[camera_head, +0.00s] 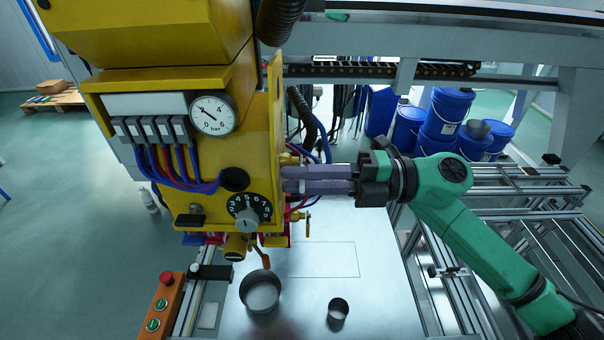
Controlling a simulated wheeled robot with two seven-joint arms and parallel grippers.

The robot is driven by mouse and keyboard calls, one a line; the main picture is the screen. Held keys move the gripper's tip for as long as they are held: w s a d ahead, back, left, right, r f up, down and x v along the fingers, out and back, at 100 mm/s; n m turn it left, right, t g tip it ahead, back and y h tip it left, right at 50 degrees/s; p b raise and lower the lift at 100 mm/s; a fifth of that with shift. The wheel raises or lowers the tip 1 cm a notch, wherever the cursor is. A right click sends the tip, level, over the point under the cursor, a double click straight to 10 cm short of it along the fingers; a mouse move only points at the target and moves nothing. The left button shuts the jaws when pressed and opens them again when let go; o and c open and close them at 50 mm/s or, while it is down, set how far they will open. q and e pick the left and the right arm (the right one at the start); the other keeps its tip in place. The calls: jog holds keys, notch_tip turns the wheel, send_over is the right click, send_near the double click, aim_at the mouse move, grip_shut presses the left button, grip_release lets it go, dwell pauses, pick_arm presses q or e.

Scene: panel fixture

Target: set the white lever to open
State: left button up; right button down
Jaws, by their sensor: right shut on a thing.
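My right gripper (290,180) reaches in from the right, with its two long grey-purple fingers level and close together. Their tips are at the right side of the yellow machine (262,110). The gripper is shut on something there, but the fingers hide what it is. I cannot make out a white lever; if it is at the fingertips, it is hidden, and its setting cannot be read. My left gripper is not in view.
The machine's front has a pressure gauge (213,115), hoses and a numbered dial (248,212). Below are a metal table (380,290), a large cup (261,291), a small cup (338,310) and an orange button box (160,310). Blue drums (446,112) stand behind my right arm.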

jog(key=shift+r, duration=0.15)
jog(key=c, duration=0.8)
grip_release()
jog(key=shift+w, duration=0.1)
jog(key=d+b, duration=0.6)
jog(key=d, duration=0.8)
jog(key=shift+d, duration=0.3)
